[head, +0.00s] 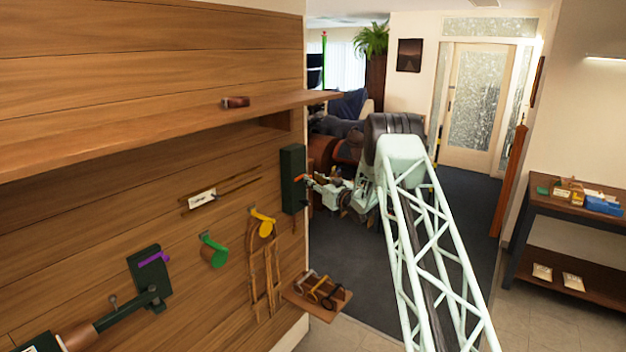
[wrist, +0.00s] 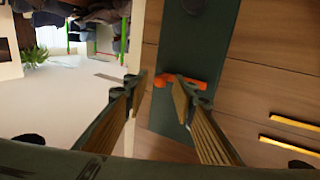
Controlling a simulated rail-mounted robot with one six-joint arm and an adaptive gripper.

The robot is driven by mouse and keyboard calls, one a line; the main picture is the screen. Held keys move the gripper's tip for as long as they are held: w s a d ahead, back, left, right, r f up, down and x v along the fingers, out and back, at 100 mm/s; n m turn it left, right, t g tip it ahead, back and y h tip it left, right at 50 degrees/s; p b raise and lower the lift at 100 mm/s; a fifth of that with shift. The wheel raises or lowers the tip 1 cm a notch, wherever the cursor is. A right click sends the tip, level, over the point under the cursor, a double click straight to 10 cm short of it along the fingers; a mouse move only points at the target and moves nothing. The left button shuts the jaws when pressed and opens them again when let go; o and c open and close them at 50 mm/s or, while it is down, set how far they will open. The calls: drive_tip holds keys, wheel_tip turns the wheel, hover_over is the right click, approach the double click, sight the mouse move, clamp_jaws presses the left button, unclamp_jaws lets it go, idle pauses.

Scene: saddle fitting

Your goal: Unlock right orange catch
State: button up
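The orange catch (head: 301,178) sits on a dark green plate (head: 292,160) at the right end of the wooden wall. In the wrist view the orange catch (wrist: 198,82) lies across the dark green plate (wrist: 197,35), with its left end between my fingertips. My gripper (wrist: 159,84) is open, with a clear gap between its two fingers. The right finger overlaps part of the catch in the picture; I cannot tell whether it touches. In the head view my gripper (head: 313,183) is small and close beside the catch.
A shelf (head: 150,125) juts out above the wall fittings. Left of the plate are a yellow catch (head: 263,222), a green catch (head: 213,249) and a purple catch (head: 154,258). The room's floor is open to the right.

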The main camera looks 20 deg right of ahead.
drive_tip(key=shift+c, duration=0.2)
clamp_jaws()
